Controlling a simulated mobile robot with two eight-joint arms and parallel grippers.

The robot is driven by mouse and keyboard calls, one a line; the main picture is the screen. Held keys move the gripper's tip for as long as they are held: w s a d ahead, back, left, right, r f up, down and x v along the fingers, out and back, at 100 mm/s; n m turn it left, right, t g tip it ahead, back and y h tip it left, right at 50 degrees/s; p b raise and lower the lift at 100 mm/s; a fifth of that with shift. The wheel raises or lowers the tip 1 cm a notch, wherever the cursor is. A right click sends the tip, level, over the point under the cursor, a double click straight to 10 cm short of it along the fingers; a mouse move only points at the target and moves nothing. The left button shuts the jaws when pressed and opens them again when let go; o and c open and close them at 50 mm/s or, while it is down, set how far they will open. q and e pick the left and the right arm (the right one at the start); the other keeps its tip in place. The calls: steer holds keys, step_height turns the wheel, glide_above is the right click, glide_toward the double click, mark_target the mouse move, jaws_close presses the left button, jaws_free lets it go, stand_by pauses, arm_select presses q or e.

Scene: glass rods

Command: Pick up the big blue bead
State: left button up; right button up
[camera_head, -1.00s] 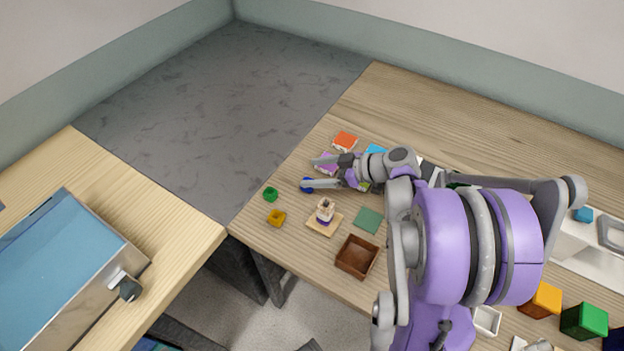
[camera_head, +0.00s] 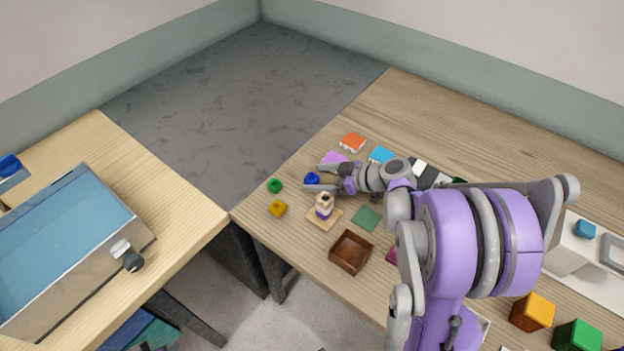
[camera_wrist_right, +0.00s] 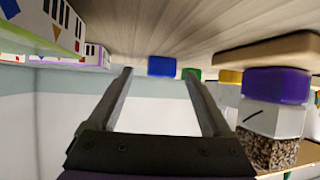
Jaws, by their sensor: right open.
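The big blue bead (camera_head: 312,178) lies near the left edge of the right-hand wooden table in the head view. My right gripper (camera_head: 313,177) is open, with its two fingertips on either side of the bead in this view. In the right wrist view the picture is upside down, with the table on top. There the blue bead (camera_wrist_right: 162,66) shows between and just beyond the open fingertips (camera_wrist_right: 158,72). I cannot tell whether a finger touches it. My left gripper is not in view.
A green bead (camera_head: 275,186) and a yellow one (camera_head: 278,209) lie nearby. A stacked figure (camera_head: 324,206) on a wooden base stands close to the lower finger. A purple block (camera_head: 334,158) lies behind the upper finger. A brown box (camera_head: 351,252) stands nearer me.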

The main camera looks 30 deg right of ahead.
steer(key=shift+x, duration=0.8)
steer(key=shift+s, duration=0.1)
jaws_close()
